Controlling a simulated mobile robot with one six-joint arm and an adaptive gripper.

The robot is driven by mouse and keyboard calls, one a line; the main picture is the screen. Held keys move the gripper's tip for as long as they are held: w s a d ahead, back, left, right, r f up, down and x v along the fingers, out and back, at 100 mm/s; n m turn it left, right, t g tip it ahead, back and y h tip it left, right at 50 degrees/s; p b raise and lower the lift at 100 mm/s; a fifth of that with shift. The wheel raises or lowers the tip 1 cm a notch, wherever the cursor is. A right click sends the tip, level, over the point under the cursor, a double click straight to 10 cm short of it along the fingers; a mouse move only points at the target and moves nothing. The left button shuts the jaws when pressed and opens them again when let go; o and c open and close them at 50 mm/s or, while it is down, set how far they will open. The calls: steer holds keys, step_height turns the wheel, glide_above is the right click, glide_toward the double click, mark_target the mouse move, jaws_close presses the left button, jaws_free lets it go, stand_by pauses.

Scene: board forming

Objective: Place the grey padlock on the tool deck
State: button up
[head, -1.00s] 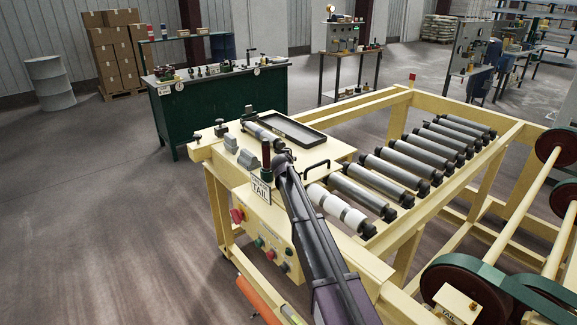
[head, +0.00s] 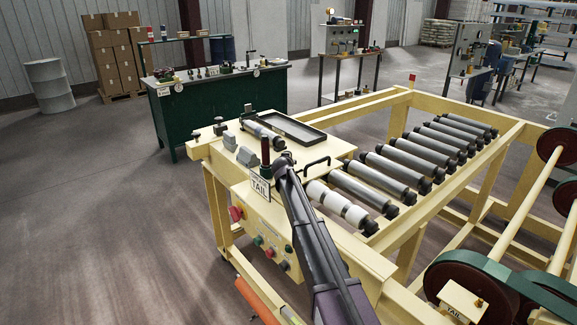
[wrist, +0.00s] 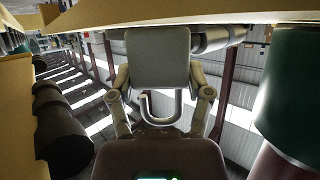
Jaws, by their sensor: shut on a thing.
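The grey padlock (wrist: 158,58) shows in the wrist view, its body at the top middle and its U-shaped shackle between the fingers. My gripper (wrist: 160,108) is shut on it at the shackle end. In the head view, my gripper (head: 282,162) is at the end of my dark arm, over the near right part of the pale yellow tool deck (head: 222,156). The padlock cannot be made out there. Whether it touches the deck cannot be told.
A dark red and green post (head: 265,160) stands close left of my gripper. Grey blocks (head: 247,157), a cylindrical tool (head: 262,131) and a black tray (head: 292,127) occupy the deck. A black handle (head: 316,165) and rollers (head: 378,180) lie to the right.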

steer(key=shift+f, duration=0.15)
steer(key=o, duration=1.2)
steer(key=shift+s+r, duration=0.25)
steer(key=shift+r, duration=0.05)
steer(key=p+v, duration=0.4)
steer(key=v, duration=0.7)
steer(key=shift+s+p, duration=0.25)
steer(key=shift+p, duration=0.05)
steer(key=shift+a, duration=0.15)
